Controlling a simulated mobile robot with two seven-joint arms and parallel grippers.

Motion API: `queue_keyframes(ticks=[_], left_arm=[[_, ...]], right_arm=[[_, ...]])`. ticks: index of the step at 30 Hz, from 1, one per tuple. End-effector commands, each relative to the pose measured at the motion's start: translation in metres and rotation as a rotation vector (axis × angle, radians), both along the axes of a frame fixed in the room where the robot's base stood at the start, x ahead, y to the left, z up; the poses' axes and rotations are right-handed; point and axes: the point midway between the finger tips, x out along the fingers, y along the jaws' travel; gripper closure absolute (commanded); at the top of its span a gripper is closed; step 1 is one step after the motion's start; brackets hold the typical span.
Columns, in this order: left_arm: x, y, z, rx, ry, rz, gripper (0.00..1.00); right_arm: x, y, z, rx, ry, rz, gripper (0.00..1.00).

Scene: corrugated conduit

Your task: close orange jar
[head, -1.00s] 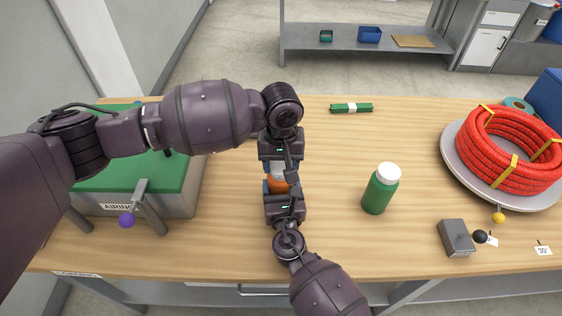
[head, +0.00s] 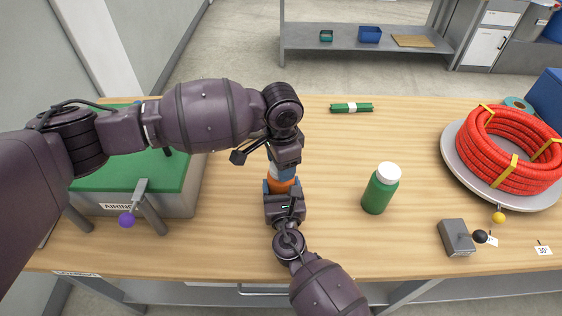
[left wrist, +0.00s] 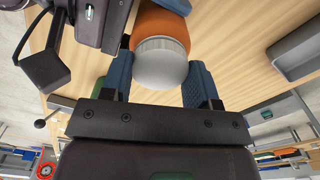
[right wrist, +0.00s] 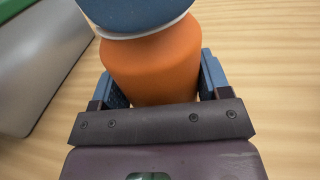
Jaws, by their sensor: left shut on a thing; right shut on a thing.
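The orange jar (head: 281,186) stands between my two grippers near the middle of the table. Its white lid (left wrist: 162,62) sits on top of the jar's mouth. My left gripper (head: 283,168) is shut on the lid from the far side, its blue fingers on either side of it. My right gripper (head: 281,190) is shut on the jar's body from the near side. In the right wrist view, the orange body (right wrist: 155,65) sits between the blue fingers, and a left finger covers most of the lid. How tightly the lid is seated cannot be told.
A green bottle with a white cap (head: 381,188) stands right of the jar. A grey box with a green top (head: 135,175) is at left. Red conduit coils (head: 510,148) lie on a round tray at right. A small grey block (head: 456,238) is at front right. Table around the bottle is clear.

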Motion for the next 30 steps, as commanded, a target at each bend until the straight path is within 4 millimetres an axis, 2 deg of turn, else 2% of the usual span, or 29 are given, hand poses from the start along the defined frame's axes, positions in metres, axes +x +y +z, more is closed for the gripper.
queue_keyframes(ticks=[12, 14, 18, 19, 24, 30], left_arm=[[0.0006, 0.0003, 0.0, 0.0, -0.002, -0.611, 0.74], [0.0006, 0.0004, -0.0002, 0.0, -0.002, -0.681, 0.74], [0.0004, 0.0002, -0.0003, 0.0, -0.001, -0.679, 0.74], [0.0005, 0.0002, -0.0003, 0.0, -0.001, -0.679, 0.44], [0.0003, 0.0001, -0.0004, 0.0, -0.001, -0.678, 0.18], [0.0001, -0.0001, -0.0004, 0.0, -0.001, -0.677, 0.16]], right_arm=[[0.0, 0.0, 0.0001, 0.0, 0.0, 0.0, 0.96], [0.0, 0.0, 0.0001, 0.0, 0.0, 0.0, 0.96], [0.0, 0.0, 0.0001, 0.0, 0.0, 0.0, 0.96], [0.0, 0.0, 0.0001, 0.0, 0.0, 0.0, 0.96], [0.0, 0.0, 0.0001, 0.0, 0.0, 0.0, 0.96], [0.0, 0.0, 0.0001, 0.0, 0.0, 0.0, 0.96]])
